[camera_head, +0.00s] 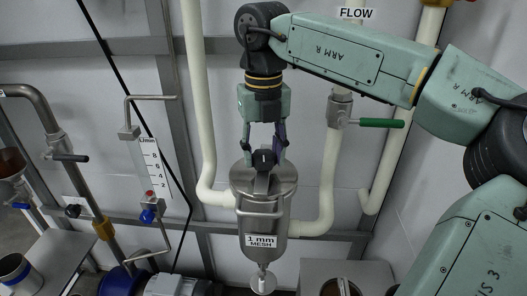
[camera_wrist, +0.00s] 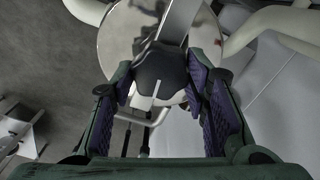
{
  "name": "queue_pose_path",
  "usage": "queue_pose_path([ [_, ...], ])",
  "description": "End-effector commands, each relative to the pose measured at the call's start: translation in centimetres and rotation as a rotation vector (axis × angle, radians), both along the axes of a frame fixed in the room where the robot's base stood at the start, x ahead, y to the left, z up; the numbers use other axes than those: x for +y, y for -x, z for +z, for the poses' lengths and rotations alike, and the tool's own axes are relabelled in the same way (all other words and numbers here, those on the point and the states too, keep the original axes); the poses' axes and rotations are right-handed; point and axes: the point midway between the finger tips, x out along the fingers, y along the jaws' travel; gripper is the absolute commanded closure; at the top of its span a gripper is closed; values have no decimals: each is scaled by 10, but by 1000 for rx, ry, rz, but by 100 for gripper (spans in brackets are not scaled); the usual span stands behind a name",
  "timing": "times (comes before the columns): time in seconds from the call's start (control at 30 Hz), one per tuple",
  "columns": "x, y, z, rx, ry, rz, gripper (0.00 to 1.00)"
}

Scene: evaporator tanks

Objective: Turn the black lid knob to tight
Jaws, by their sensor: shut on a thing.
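The black lid knob (camera_head: 264,158) sits on top of the steel strainer vessel (camera_head: 264,215), which is labelled 1 mm mesh. My gripper (camera_head: 265,150) points down from above, with one finger on each side of the knob. In the wrist view the black knob (camera_wrist: 162,72) is lobed and bears a white line mark. My gripper (camera_wrist: 163,85) is shut on the knob there, its purple-lined pads at the knob's left and right. A metal bar (camera_wrist: 180,22) crosses the round lid (camera_wrist: 118,40) under the knob. No tightness marking is readable.
A pale pipe (camera_head: 200,100) stands left of the vessel, and a valve with a green handle (camera_head: 380,123) is at right. A sight gauge (camera_head: 150,165) is further left. A motor (camera_head: 175,285) stands low at left.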

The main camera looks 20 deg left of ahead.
Motion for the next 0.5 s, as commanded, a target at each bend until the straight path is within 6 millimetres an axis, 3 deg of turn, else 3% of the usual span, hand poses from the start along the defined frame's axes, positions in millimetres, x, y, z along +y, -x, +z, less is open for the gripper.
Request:
queue_pose_path([
  [0.5, 0, 0, 0, 2, 1, -143, 86],
])
